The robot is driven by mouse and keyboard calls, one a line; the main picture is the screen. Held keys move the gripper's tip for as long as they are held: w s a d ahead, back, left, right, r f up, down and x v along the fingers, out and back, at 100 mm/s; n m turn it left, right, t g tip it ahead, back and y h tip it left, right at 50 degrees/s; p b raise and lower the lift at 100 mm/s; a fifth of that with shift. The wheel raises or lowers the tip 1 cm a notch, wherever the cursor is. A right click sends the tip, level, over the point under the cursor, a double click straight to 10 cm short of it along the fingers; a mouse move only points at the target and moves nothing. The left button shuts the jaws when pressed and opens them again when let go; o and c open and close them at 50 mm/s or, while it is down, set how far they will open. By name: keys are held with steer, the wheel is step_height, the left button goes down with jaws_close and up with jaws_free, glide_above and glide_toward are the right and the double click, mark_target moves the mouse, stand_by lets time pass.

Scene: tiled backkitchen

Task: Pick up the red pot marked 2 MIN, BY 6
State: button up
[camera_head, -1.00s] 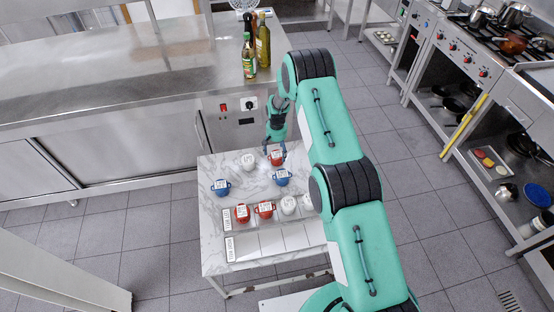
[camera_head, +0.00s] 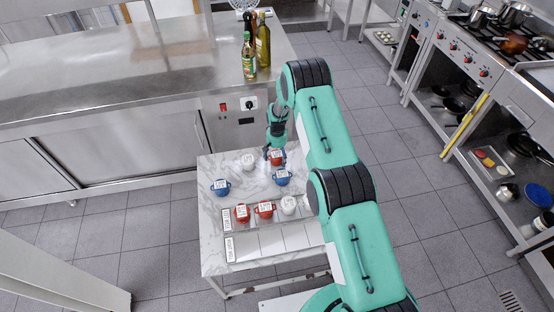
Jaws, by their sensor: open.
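A red pot (camera_head: 277,159) with a white label stands at the back right of the marble-topped table (camera_head: 212,245). Two more red pots, one on the left (camera_head: 242,213) and one beside it (camera_head: 264,211), stand in the front row. The labels are too small to read, so I cannot tell which is marked 2 MIN, BY 6. My gripper (camera_head: 273,153) is open, pointing down at the back red pot. Its fingertips are close to that pot; I cannot tell whether they touch or straddle it.
Blue pots stand left (camera_head: 221,188) and right (camera_head: 283,179); white pots stand at the back (camera_head: 248,161) and in the front row (camera_head: 289,206). Empty pale sections lie along the table's front. A steel counter (camera_head: 140,70) with bottles (camera_head: 263,42) is behind. My arm hides the table's right side.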

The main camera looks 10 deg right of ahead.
steer(key=shift+f, duration=0.25)
stand_by(0.4)
steer(key=c, duration=1.5)
